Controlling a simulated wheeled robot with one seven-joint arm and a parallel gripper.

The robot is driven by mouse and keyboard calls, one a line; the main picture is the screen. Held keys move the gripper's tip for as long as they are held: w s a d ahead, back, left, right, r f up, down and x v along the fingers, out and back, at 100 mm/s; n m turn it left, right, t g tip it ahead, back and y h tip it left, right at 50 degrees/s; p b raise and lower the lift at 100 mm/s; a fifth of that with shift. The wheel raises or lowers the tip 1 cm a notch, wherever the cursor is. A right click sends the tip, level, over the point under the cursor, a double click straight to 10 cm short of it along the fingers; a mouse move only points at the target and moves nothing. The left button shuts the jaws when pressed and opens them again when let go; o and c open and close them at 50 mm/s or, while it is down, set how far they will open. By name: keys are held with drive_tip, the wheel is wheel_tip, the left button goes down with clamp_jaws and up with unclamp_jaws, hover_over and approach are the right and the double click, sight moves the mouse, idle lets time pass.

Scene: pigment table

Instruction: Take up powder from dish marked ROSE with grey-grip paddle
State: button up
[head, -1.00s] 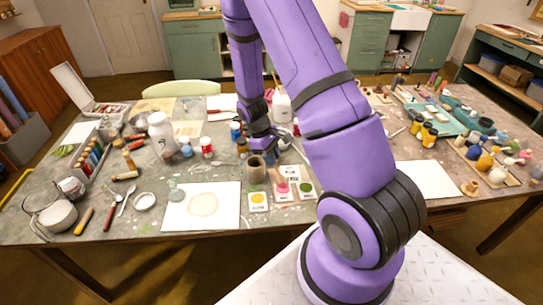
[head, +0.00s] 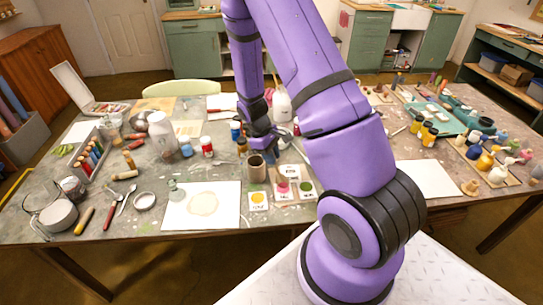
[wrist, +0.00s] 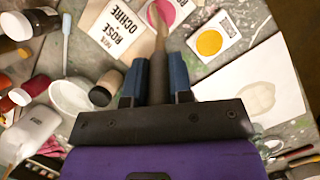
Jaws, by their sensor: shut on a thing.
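My gripper (wrist: 155,82) is shut on the grey grip of a paddle (wrist: 157,72). The paddle's tan end points away from the gripper, to the top of the wrist view. In the head view the pink dish (head: 282,187) stands between a yellow dish (head: 258,198) and a green dish (head: 306,187). The gripper (head: 268,150) is behind them there, and the paddle is hard to make out. The pink dish's own label is not readable.
A card reading MIX ROSE OCHRE (wrist: 118,30) lies left of the paddle. Bottles and jars crowd the left, including a red-and-white jar (head: 206,147). A stained white sheet (head: 180,218) lies flat at the front.

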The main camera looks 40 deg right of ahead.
drive_tip(key=shift+r, duration=3.45)
